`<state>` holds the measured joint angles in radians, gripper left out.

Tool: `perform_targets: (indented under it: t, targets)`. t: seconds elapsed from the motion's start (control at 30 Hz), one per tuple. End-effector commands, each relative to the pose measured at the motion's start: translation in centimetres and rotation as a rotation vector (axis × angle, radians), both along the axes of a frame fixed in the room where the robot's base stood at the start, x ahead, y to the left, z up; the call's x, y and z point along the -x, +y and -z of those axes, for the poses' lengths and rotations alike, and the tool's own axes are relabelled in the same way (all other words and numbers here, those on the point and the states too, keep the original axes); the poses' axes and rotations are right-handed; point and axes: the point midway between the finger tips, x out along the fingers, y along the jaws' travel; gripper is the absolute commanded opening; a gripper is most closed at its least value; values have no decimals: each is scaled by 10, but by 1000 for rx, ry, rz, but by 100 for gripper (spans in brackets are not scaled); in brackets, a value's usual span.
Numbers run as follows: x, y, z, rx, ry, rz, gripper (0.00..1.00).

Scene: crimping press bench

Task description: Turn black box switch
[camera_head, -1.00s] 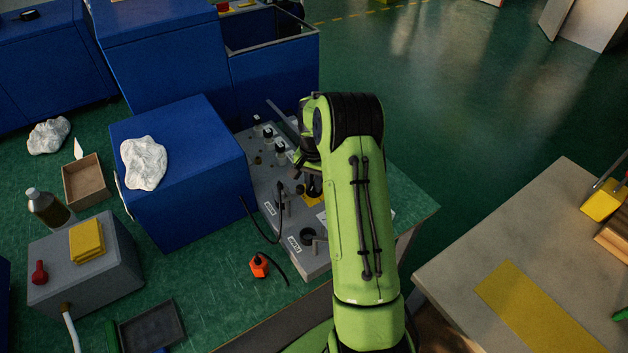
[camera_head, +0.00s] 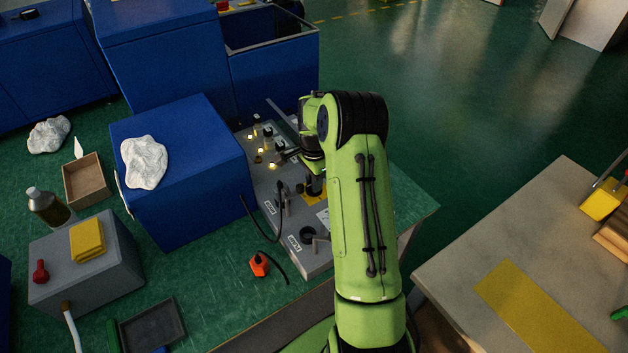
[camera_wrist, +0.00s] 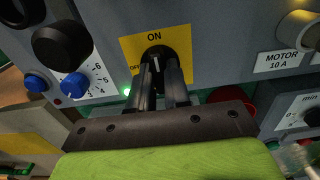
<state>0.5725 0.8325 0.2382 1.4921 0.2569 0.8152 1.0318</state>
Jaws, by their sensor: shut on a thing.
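The black switch (camera_wrist: 154,54) sits on a yellow plate (camera_wrist: 181,38) marked ON at the top and OFF at the left. Its pale line points up toward ON. My gripper (camera_wrist: 160,80) has its two dark fingers closed on the switch, one on each side, and they hide its lower part. In the head view my gripper is over the grey control panel (camera_head: 289,222), mostly hidden by my green arm.
Blue knobs (camera_wrist: 73,84), a red button and a MOTOR 10 A label (camera_wrist: 280,62) surround the switch. Several small lamps on the panel glow. A large blue box (camera_head: 185,150) stands left of the panel, and an orange plug (camera_head: 259,265) lies in front.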

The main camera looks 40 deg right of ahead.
Motion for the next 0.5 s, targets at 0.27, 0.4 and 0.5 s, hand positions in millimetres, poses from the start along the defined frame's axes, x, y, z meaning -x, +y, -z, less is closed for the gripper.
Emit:
perform_targets:
  t: [0.27, 0.4, 0.5]
  targets:
    - [-1, -1, -1, 3, -4, 16, 0]
    - [-1, -1, -1, 3, -4, 15, 0]
    - [-1, -1, -1, 3, -4, 15, 22]
